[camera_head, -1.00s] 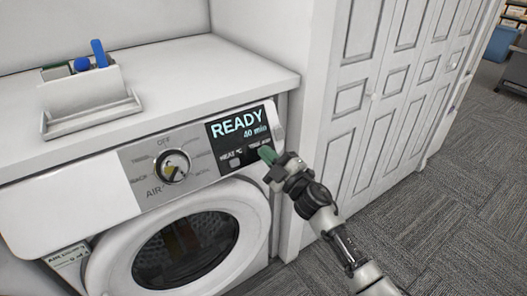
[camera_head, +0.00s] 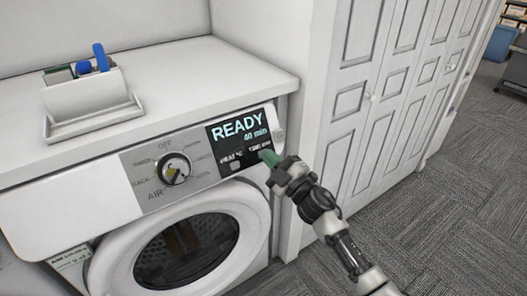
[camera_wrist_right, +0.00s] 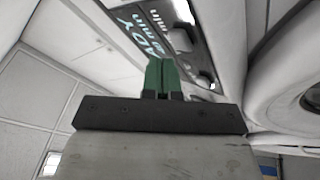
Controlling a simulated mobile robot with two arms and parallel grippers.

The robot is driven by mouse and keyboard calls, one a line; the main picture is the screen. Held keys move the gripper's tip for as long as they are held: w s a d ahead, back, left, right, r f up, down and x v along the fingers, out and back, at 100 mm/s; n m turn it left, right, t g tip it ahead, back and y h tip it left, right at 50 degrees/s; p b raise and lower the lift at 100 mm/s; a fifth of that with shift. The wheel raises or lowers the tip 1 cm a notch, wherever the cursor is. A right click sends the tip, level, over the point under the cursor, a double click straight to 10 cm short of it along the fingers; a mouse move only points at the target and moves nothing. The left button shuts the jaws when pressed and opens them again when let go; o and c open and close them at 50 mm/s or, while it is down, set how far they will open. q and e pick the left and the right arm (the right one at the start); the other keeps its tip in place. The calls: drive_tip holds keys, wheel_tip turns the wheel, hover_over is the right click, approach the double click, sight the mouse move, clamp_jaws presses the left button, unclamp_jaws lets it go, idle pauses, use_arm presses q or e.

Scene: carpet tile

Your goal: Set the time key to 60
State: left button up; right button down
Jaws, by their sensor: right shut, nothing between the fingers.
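Below the text are labels for heat and time, with a heat key (camera_head: 235,165) at the left. The time key lies at the right, at least partly hidden behind my right gripper (camera_head: 266,156). My right gripper has green fingertips, shut and empty, at the panel's lower right. In the right wrist view the green fingers (camera_wrist_right: 161,75) point at the panel (camera_wrist_right: 172,35); I cannot tell whether they touch it. My left gripper is not in view.
A selector knob (camera_head: 173,169) sits left of the display, above the round dryer door (camera_head: 187,250). A white holder (camera_head: 88,97) with blue-handled items stands on top. White closet doors (camera_head: 385,90) stand close on the right. Carpet lies open at lower right.

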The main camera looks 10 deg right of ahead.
drive_tip(key=s+p, duration=0.1)
drive_tip(key=s+d+r+p, duration=0.1)
drive_tip(key=s+r+p, duration=0.1)
drive_tip(key=s, duration=0.1)
drive_tip(key=shift+s+d+r+p, duration=0.1)
drive_tip(key=shift+d+r+p, duration=0.05)
drive_tip(key=shift+d+p, duration=0.15)
idle(1.6)
idle(1.5)
